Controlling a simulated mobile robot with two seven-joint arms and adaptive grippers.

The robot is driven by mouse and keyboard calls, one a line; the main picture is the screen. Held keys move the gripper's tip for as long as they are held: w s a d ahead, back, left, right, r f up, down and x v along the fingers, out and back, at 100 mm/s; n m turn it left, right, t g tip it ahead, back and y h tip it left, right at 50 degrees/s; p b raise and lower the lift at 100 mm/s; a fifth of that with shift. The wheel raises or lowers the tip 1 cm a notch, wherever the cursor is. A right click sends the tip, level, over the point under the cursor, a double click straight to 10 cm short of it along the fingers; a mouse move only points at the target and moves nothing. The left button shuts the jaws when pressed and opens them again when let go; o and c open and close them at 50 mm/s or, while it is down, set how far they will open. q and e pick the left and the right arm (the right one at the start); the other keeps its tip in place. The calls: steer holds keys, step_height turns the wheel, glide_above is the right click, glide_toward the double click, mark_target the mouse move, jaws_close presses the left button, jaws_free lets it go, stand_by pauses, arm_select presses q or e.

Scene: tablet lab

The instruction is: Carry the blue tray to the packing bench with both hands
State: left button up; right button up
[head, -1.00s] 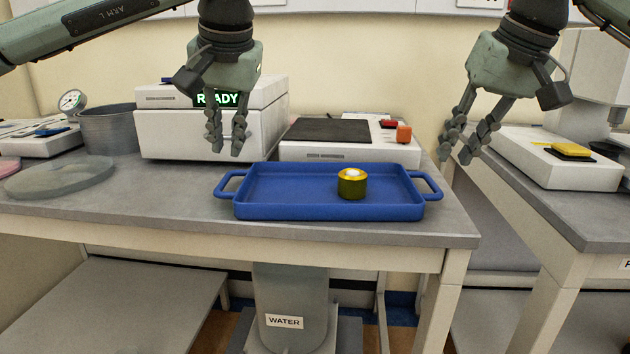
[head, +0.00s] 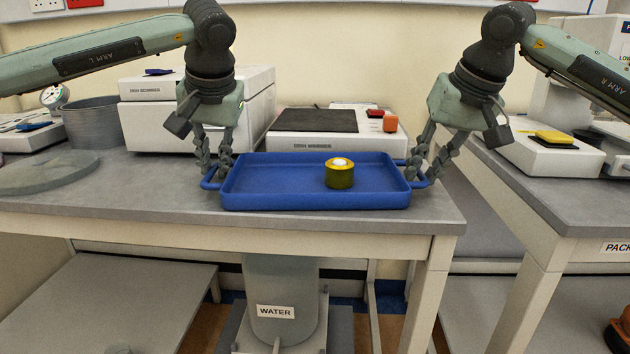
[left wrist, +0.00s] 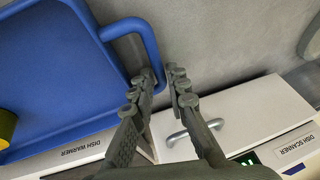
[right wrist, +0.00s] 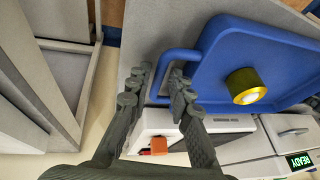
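The blue tray (head: 290,199) lies level on the grey bench, with a handle at each end. A yellow-green round pot with a pale top (head: 340,174) stands in it, right of centre. My left gripper (head: 212,170) is at the tray's left handle (left wrist: 150,50), its fingers pointing down and open around the bar. My right gripper (head: 426,172) is at the right handle (right wrist: 172,57), its fingers likewise open around the bar. In both wrist views a finger hides part of the handle, so contact is unclear.
A dish warmer (head: 325,146) and a dish scanner (head: 150,118) stand behind the tray. The packing bench (head: 570,210) is at the right, across a gap, with a white device carrying a yellow pad (head: 552,137).

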steer(key=shift+f, duration=0.15)
jaws_close()
stand_by(0.4)
